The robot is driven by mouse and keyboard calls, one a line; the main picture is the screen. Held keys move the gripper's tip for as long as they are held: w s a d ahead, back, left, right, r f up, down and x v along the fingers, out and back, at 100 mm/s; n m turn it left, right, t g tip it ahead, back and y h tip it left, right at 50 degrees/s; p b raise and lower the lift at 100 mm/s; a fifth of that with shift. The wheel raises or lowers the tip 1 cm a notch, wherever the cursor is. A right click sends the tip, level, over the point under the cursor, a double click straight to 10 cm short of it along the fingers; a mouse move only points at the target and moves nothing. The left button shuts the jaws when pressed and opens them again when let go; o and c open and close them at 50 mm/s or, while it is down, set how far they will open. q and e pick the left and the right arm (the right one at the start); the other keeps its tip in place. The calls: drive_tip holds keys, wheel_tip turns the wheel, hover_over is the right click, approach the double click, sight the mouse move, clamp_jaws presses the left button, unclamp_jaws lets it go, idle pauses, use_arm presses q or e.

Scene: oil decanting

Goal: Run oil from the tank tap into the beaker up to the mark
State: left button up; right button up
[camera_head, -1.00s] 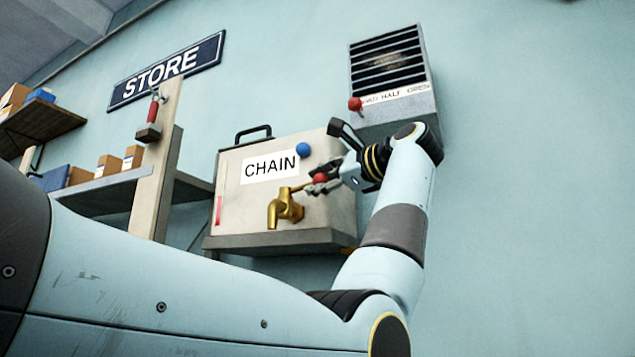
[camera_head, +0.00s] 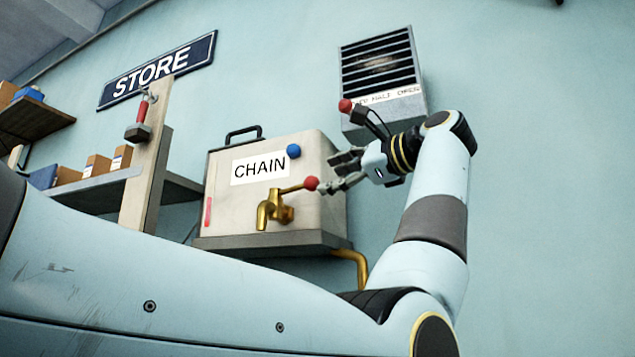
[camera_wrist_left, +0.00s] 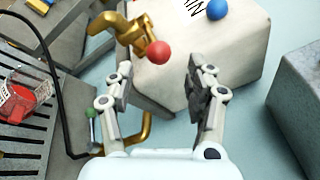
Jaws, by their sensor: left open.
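The pale tank (camera_head: 325,215) labelled CHAIN stands on a grey shelf in the head view. Its brass tap (camera_head: 272,210) is on the front, with a lever running right to a red ball (camera_head: 311,183). My left gripper (camera_head: 336,172) is open and empty, just right of the ball. In the left wrist view the ball (camera_wrist_left: 159,52) lies ahead, between the lines of the open fingers (camera_wrist_left: 162,75), apart from them. A red, partly clear container (camera_wrist_left: 18,98) stands on a slatted grate at left; I cannot tell if it is the beaker. My right gripper is not seen.
A blue ball (camera_head: 293,151) sits on the tank. A vent box (camera_head: 383,85) with a red-tipped lever (camera_head: 345,106) hangs close above my gripper. A brass pipe (camera_head: 359,262) leaves the tank low at right. Shelves with boxes (camera_head: 97,166) stand left.

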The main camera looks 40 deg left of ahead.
use_arm(q)
drive_tip(key=d, duration=0.5)
drive_tip(key=shift+s+d, duration=0.25)
drive_tip(key=shift+s, duration=0.05)
